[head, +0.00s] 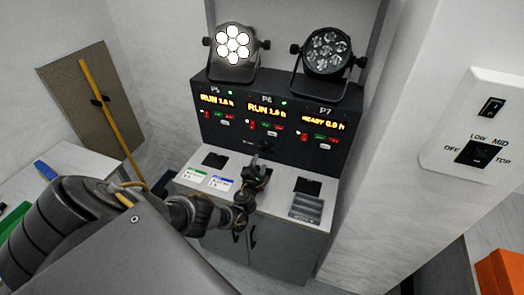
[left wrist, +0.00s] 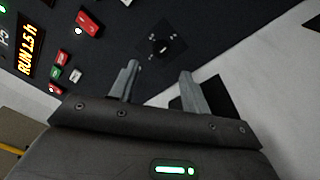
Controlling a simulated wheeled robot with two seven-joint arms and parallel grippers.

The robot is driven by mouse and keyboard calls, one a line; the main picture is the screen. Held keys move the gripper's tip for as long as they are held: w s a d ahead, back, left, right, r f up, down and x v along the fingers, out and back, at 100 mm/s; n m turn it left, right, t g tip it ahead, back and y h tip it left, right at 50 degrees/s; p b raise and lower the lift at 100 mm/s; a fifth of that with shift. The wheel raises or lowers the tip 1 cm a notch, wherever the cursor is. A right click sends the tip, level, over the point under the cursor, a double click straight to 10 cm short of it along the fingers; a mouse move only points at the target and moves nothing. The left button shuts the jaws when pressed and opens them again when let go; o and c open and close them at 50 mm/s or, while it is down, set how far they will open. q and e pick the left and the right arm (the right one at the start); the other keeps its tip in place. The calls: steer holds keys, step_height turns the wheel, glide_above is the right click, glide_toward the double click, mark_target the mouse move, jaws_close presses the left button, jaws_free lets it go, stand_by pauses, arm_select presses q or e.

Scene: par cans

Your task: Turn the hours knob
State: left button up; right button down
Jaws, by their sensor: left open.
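A small dark round knob (left wrist: 160,45) with pale marks around it sits on the black control panel in the left wrist view. Its label is too small to read. My left gripper (left wrist: 158,70) is open, its two fingers pointing at the panel on either side of the knob's line, with nothing between them. The knob appears just beyond the fingertips, apart from them. In the head view my left gripper (head: 258,162) is at the lower middle of the panel (head: 225,133), over the white counter, and largely covers the knob's area. My right gripper is out of view.
Displays P5, P6 and P7 with red and green buttons line the panel. A lit par can (head: 232,45) and an unlit one (head: 328,52) stand on top. The counter (head: 278,200) holds cards and dark pads. A wall switch plate (head: 478,130) is at right.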

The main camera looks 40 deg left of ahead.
arm_select(q)
steer(key=shift+p+v, duration=0.4)
steer(key=shift+v, duration=1.35)
